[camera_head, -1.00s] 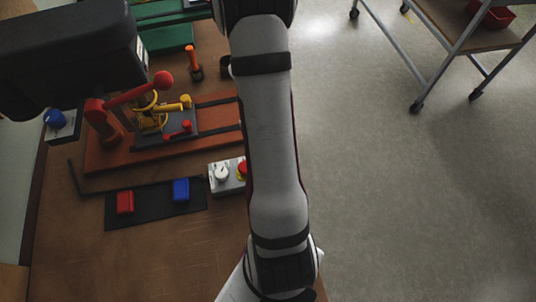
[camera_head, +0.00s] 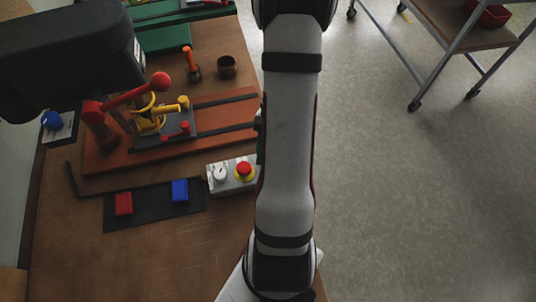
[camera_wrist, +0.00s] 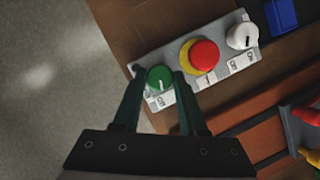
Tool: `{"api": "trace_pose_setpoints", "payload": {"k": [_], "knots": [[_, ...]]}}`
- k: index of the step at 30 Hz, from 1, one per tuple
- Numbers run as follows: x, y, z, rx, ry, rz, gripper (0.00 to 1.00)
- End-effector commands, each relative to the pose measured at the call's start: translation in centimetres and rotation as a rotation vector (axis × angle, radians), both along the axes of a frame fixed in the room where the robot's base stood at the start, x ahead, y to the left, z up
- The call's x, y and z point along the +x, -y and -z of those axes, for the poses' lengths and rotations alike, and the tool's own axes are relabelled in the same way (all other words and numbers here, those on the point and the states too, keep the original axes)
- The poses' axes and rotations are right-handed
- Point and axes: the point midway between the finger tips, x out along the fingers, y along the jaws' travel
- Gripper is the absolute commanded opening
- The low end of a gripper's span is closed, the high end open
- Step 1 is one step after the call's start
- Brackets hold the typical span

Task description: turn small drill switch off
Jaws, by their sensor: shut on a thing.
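A light grey switch box lies near the right edge of the brown table, with a bare part of its top showing in the wrist view (camera_wrist: 175,50). It carries a green knob (camera_wrist: 159,77), a red button (camera_wrist: 204,54) on a yellow ring, and a white knob (camera_wrist: 241,36) with a dark line. Small printed labels sit beside them. My gripper (camera_wrist: 158,74) is shut on the green knob, one finger on each side. In the head view the box's white knob (camera_head: 220,173) and red button (camera_head: 244,168) show. The green knob and my fingertips are hidden behind my arm there.
A black mat (camera_head: 150,204) with a red block (camera_head: 124,203) and a blue block (camera_head: 180,190) lies left of the box. A red-brown machine base (camera_head: 220,112) with a red lever (camera_head: 135,95) stands behind. Open floor lies right of the table.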

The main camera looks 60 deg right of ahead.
Motion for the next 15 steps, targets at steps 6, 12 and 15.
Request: {"api": "trace_pose_setpoints", "payload": {"k": [6, 12, 15], "knots": [[-0.03, 0.12, -0.06, -0.004, 0.003, 0.134, 0.0], [-0.07, 0.14, -0.07, -0.003, 0.003, 0.209, 0.0], [-0.1, 0.13, -0.07, -0.004, 0.002, 0.231, 0.0]]}}
